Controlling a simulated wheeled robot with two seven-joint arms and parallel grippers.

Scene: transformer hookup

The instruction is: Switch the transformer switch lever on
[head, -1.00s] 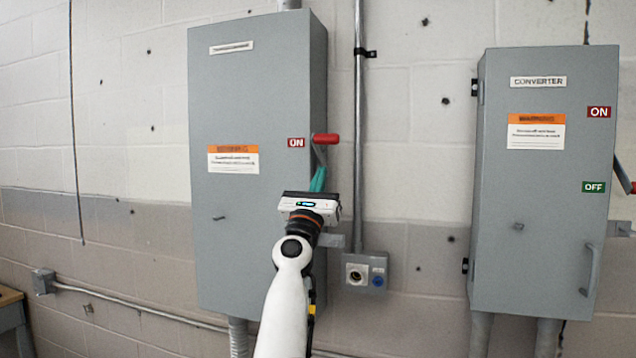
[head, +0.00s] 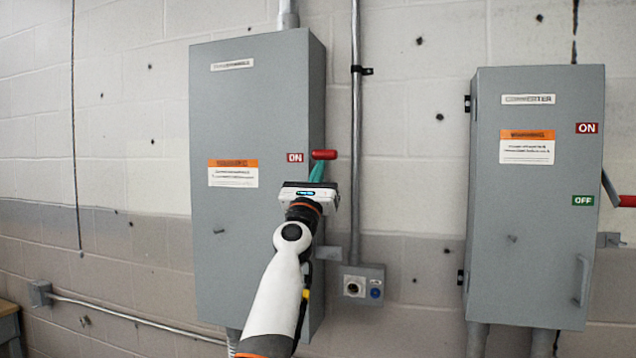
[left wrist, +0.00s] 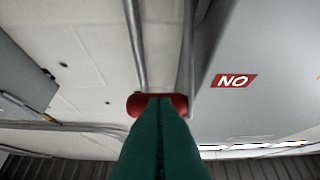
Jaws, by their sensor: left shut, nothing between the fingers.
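The transformer switch lever has a red handle (head: 324,155) on the right side of the tall grey transformer box (head: 255,110). It sits level with the red ON label (head: 295,158). My left gripper (head: 318,170) has its green fingers shut and empty, just below the handle. In the left wrist view the shut fingers (left wrist: 160,105) overlap the middle of the red handle (left wrist: 135,104), which shows on both sides of them. I cannot tell whether they touch. The lever's arm is mostly hidden behind the fingers. My right gripper is not in view.
A vertical conduit (head: 357,120) runs right of the box to a small socket box (head: 364,283). The converter box (head: 535,240) stands further right, its red handle (head: 627,201) level with the green OFF label (head: 583,200). Wall lies between the boxes.

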